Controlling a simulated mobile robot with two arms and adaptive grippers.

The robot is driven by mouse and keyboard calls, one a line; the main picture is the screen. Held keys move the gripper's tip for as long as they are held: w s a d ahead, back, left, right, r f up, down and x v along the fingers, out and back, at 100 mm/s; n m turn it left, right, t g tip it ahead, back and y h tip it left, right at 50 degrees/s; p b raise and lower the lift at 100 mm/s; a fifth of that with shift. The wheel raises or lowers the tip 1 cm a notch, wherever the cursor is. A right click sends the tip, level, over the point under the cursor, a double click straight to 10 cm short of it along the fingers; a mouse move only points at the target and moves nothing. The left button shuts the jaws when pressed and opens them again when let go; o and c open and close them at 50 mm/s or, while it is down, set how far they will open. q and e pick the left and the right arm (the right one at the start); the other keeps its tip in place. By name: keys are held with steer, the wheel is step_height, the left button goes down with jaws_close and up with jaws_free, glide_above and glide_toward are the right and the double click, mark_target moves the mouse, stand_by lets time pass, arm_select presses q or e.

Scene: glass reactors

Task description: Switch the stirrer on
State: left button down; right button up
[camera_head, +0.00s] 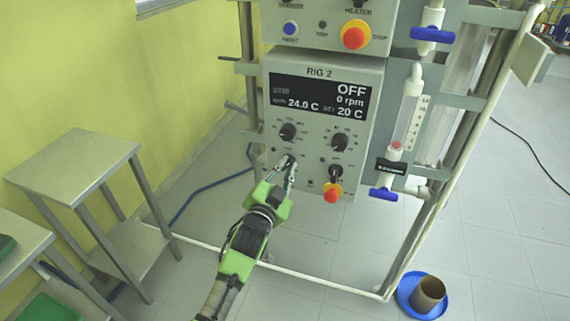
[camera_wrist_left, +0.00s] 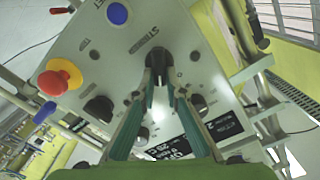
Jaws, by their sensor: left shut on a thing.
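The control box labelled RIG 2 (camera_head: 325,68) hangs on the frame, its display (camera_head: 318,95) reading OFF, 0 rpm, 24.0 C and 20 C. The stirrer switch (camera_head: 287,160) is a small black knob at the lower left of the panel. In the left wrist view the switch (camera_wrist_left: 158,55) sits beside a label that begins with ST. My left gripper (camera_head: 286,168) reaches it from below; its fingers (camera_wrist_left: 160,92) are closed around the knob, partly hiding it. My right gripper is not in view.
Two black dials (camera_head: 288,131) (camera_head: 340,142) sit above the switch. A red and yellow stop button (camera_head: 332,193) is close on the right. A heater box with another stop button (camera_head: 355,35) hangs above. A metal side table (camera_head: 75,160) stands left; a blue dish (camera_head: 407,300) lies on the floor.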

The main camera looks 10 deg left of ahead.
arm_select(q)
steer(key=m, duration=0.5)
steer(key=shift+d+f, duration=0.2)
steer(key=shift+f, duration=0.05)
stand_by(0.3)
steer(key=c, duration=2.1)
jaws_free()
steer(key=v, duration=1.2)
steer(key=shift+s, duration=0.1)
